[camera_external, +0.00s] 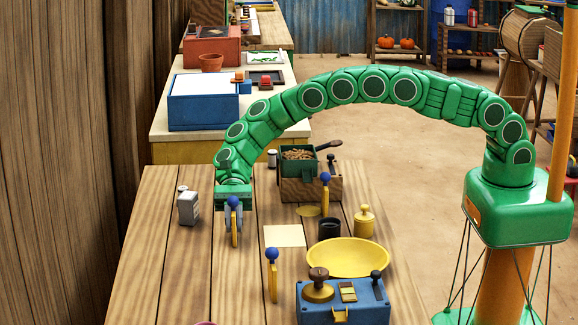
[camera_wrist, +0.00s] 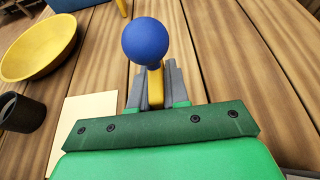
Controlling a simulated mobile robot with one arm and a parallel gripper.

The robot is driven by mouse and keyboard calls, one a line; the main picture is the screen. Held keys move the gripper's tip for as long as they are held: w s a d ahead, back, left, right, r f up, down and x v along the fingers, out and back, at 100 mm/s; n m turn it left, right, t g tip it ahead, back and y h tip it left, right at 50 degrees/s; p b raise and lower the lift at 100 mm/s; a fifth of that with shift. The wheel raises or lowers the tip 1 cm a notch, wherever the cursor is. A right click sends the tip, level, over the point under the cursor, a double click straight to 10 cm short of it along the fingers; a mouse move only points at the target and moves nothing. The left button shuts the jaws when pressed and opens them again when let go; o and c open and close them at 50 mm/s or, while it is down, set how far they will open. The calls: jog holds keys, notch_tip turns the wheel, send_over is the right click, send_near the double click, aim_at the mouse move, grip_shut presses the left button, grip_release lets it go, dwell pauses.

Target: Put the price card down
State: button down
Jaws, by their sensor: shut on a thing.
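A flat cream square (camera_external: 285,235) lies on the table to the right, also in the wrist view (camera_wrist: 82,125).
Two similar blue-balled yellow pieces stand nearby, one behind (camera_external: 325,195) and one in front (camera_external: 272,275). A yellow bowl (camera_external: 348,257), dark cup (camera_external: 329,229), yellow canister (camera_external: 364,222) and blue box (camera_external: 345,302) stand right. A grey tin (camera_external: 188,208) stands left.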

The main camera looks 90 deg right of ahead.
jog(key=shift+f, duration=0.1)
jog(key=c, duration=1.1)
grip_release()
